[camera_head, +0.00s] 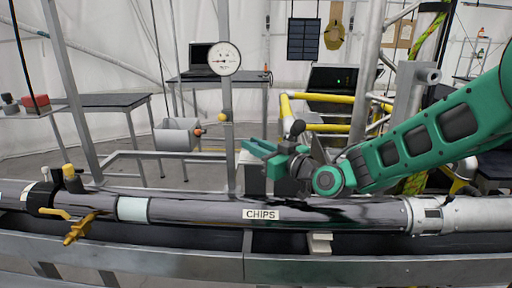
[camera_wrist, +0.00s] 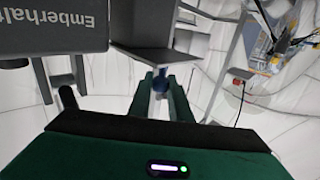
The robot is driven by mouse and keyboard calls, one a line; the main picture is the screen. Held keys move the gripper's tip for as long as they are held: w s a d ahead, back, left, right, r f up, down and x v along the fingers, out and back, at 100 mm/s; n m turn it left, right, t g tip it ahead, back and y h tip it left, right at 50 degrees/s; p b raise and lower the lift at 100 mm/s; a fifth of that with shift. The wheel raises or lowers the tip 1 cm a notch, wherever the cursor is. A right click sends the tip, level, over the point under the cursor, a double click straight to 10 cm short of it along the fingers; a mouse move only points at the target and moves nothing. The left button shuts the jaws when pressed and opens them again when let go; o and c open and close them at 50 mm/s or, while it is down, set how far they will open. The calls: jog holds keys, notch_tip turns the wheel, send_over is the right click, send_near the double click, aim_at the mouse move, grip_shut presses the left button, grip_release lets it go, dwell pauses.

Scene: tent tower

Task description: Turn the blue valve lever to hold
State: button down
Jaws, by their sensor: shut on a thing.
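My gripper (camera_head: 258,148) shows in the head view as green jaws pointing left, above the dark pipe behind the CHIPS label. In the wrist view my gripper (camera_wrist: 160,86) has its two green fingers close together on a small blue piece, which looks like the blue valve lever (camera_wrist: 160,80). Only a little of the blue piece shows between the fingers. In the head view I cannot make out the blue lever. No hold mark can be read in either view.
The long pipe (camera_head: 330,212) with a CHIPS label (camera_head: 262,214) runs across the front. Yellow valve handles (camera_head: 78,229) are at its left. A round gauge (camera_head: 224,58) stands on a post behind. Yellow rails (camera_head: 330,97) are behind my arm. A grey Emberhalt panel (camera_wrist: 50,28) is at upper left in the wrist view.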

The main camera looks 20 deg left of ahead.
jog(key=shift+w+f, duration=0.1)
jog(key=c, duration=1.6)
grip_release()
jog(key=shift+c, duration=0.2)
jog(key=v, duration=1.1)
jog(key=shift+f, duration=0.1)
